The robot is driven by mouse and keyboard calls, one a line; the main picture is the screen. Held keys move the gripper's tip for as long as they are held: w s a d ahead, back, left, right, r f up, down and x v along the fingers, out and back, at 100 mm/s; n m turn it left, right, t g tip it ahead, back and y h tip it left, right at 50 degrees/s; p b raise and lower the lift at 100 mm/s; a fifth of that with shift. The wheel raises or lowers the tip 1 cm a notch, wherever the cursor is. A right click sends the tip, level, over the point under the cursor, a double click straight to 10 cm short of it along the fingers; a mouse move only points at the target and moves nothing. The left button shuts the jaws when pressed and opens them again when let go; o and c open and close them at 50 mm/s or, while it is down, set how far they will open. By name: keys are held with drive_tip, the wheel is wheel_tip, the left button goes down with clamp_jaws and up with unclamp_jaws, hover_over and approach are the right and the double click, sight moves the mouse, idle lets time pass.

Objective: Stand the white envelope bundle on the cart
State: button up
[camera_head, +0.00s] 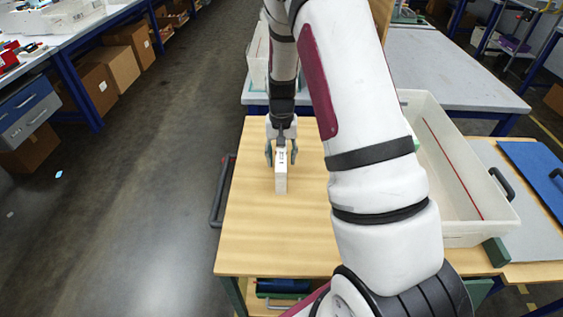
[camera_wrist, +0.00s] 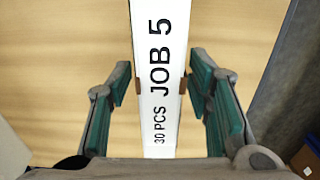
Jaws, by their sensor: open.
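The white envelope bundle (camera_head: 281,180) stands upright on the wooden top of the cart (camera_head: 260,240). In the wrist view the bundle (camera_wrist: 158,75) shows its narrow top face with a label reading "30 PCS JOB 5". My gripper (camera_head: 281,152) is at the bundle's far end. In the wrist view my gripper (camera_wrist: 160,95) has one green-padded finger on each side of the bundle, with gaps between the pads and its sides. The gripper is open. The bundle's underside is hidden.
A translucent white bin (camera_head: 470,190) with a red line inside stands to the right, partly behind my arm. A black cart handle (camera_head: 222,190) is on the left edge. A grey table (camera_head: 450,75) lies beyond. The cart top left and front of the bundle is clear.

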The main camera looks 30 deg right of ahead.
wheel_tip(320, 180, up, 9)
drive_tip(key=shift+r, duration=0.2)
drive_tip(key=s+a+r+n+t, duration=0.1)
drive_tip(key=s+a+r+n, duration=0.1)
drive_tip(key=s+a+r, duration=0.45)
drive_tip(key=s+a+r+n+t, duration=0.1)
drive_tip(key=s+a+r, duration=0.25)
drive_tip(key=r, duration=0.55)
drive_tip(key=s+a+r+n+t, duration=0.1)
drive_tip(key=s+a+r+n, duration=0.1)
drive_tip(key=s, duration=0.6)
drive_tip(key=s+a+r+n+t, duration=0.1)
drive_tip(key=s+a+r, duration=0.1)
drive_tip(key=s, duration=0.7)
drive_tip(key=shift+s+a+n, duration=0.2)
drive_tip(key=shift+a+n, duration=0.2)
drive_tip(key=shift+d, duration=0.1)
